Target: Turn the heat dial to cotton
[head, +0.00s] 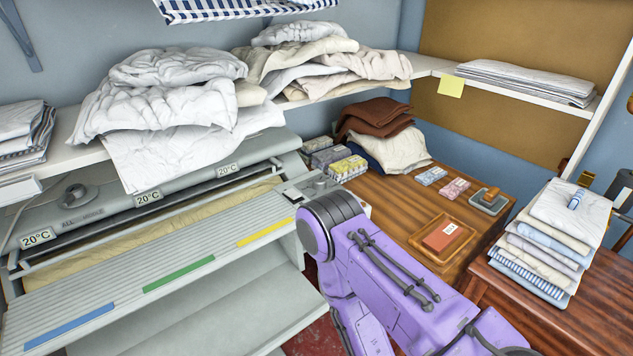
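The rotary ironer (180,262) fills the left side, with a long grey cover, a cream padded roller and a slatted front board. A round grey knob (74,193) sits on the left part of the cover; I cannot tell whether it is the heat dial. At the ironer's right end is a grey end block with a small knob-like part (320,183), close beyond my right arm's purple elbow or wrist joint. No dial markings can be read. The arm partly covers that end, and neither gripper shows.
Blue, green and yellow strips (178,274) mark the board. Linen heaps lie on the shelf (72,158) above. The wooden table (400,205) right holds boxes, a tray and folded cloths; a linen stack (545,240) stands further right.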

